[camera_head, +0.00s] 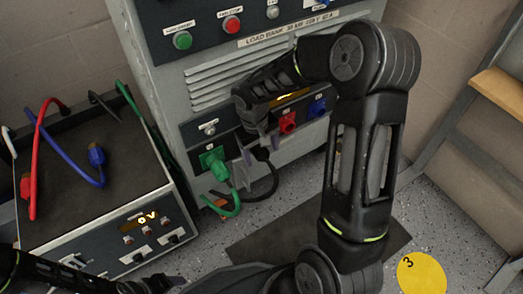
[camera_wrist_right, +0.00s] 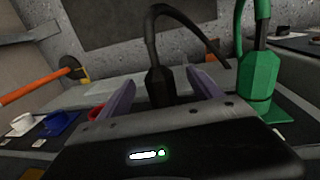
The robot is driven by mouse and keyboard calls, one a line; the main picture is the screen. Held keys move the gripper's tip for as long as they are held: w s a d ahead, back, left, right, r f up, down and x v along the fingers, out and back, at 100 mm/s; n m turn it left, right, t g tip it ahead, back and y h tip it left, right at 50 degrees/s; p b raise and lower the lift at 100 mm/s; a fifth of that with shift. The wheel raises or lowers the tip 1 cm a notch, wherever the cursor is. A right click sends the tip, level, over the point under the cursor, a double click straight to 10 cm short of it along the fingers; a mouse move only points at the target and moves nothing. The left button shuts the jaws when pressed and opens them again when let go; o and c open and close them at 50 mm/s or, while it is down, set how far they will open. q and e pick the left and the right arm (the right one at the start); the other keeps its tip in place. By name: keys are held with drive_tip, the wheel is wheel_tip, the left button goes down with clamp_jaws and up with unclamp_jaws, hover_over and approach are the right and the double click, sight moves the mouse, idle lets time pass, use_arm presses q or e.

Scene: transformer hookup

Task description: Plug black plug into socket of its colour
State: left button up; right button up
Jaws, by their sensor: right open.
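The black plug (camera_wrist_right: 160,86) stands between the two fingers of my right gripper (camera_wrist_right: 158,92) in the right wrist view, its black cable arching up and away. The fingers are apart, with gaps beside the plug. The plug's lower end is hidden behind the gripper body, so its seating in the black socket cannot be seen. In the head view my right gripper (camera_head: 258,149) is at the load bank's socket row, between the green plug (camera_head: 215,163) and the red socket (camera_head: 288,122). My left gripper (camera_head: 160,286) is low at the bottom edge, its fingers unclear.
The green plug sits in the load bank panel (camera_head: 187,131), its cable hanging. A blue socket (camera_head: 317,107) is right of the red one. At left, a transformer box (camera_head: 100,245) carries a blue plug (camera_head: 97,155) and a red cable (camera_head: 38,150). A yellow disc (camera_head: 421,274) lies on the floor.

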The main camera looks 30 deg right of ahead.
drive_tip(key=shift+a+r+p, duration=0.25)
drive_tip(key=shift+r+p, duration=1.05)
drive_tip(key=shift+r, duration=0.45)
drive_tip(key=shift+a+r+p, duration=0.2)
drive_tip(key=shift+r+p, duration=1.05)
drive_tip(key=shift+r, duration=0.5)
use_arm(q)
wheel_tip(320, 180, up, 5)
drive_tip(key=shift+r, duration=0.15)
drive_tip(key=s+r+p, duration=0.1)
drive_tip(key=d+r+p, duration=0.1)
drive_tip(key=shift+s+r+g, duration=0.3)
drive_tip(key=shift+s+r, duration=0.05)
drive_tip(key=shift+s, duration=0.05)
use_arm(e)
wheel_tip(320, 180, up, 8)
drive_tip(key=a, duration=0.1)
drive_tip(key=shift+f, duration=0.15)
